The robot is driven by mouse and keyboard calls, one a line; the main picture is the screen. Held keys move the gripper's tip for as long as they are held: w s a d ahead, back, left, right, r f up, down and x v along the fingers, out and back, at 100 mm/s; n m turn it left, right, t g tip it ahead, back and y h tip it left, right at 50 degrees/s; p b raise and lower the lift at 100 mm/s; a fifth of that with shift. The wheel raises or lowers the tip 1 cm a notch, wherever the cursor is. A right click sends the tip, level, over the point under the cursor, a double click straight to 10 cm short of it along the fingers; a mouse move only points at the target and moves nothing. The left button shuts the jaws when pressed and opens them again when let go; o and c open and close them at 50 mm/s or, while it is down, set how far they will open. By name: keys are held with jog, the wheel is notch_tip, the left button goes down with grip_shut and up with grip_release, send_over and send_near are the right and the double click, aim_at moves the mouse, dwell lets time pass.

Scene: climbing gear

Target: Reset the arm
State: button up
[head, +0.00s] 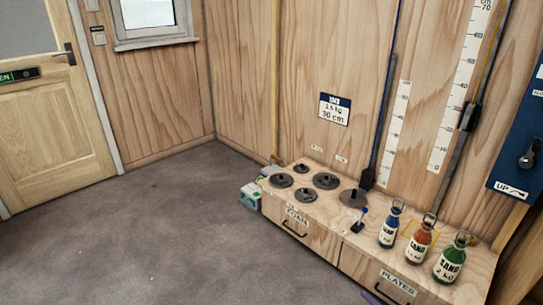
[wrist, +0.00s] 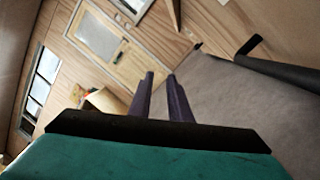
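My gripper (wrist: 161,80) shows in the wrist view as two dark purple fingers with a gap between them. It is open, and nothing shows between the fingers. Past the fingertips are the grey floor (wrist: 225,105) and a wooden door (wrist: 105,45), both tilted in this view. The gripper is clear of every object seen there.
A low wooden bench (head: 335,225) against the wall holds several dark weight plates (head: 327,181) and three sand bottles, blue (head: 389,228), orange (head: 419,243) and green (head: 450,262). The grey floor (head: 150,225) is clear.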

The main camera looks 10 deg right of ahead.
jog(key=w+a+r+n+g+y+p, duration=0.1)
jog(key=w+a+r+g+y+p, duration=0.15)
jog(key=a, duration=0.35)
jog(key=w+a+r+n+g+y+p, duration=0.1)
jog(key=a+r+n, duration=0.15)
jog(key=a, duration=0.45)
jog(key=s+a+r+n+g+p, duration=0.3)
jog(key=a+g, duration=0.2)
jog(key=a, duration=0.5)
jog(key=s+a+r+n+g+p, duration=0.3)
jog(key=a+n+g+p, duration=0.1)
jog(key=a, duration=0.7)
jog(key=s+a+r+n+g+p, duration=0.3)
jog(key=a+g, duration=0.2)
jog(key=a, duration=0.5)
jog(key=s+a+r+n+g+h+p, duration=0.3)
jog(key=s+n, duration=0.3)
jog(key=s, duration=0.2)
jog(key=s+a+r+n+g+h+p, duration=0.2)
jog(key=s+a+n+g+h+p, duration=0.15)
jog(key=s+n, duration=0.45)
jog(key=s+d+n+h, duration=0.2)
jog(key=d+n+h, duration=0.2)
jog(key=d+n, duration=0.2)
jog(key=s+d+r+n+t+h, duration=0.1)
jog(key=s+d+n+h, duration=0.2)
jog(key=d+n, duration=0.4)
jog(key=shift+s+n+h+p, duration=0.35)
jog(key=shift+h, duration=0.05)
jog(key=shift+r, duration=0.1)
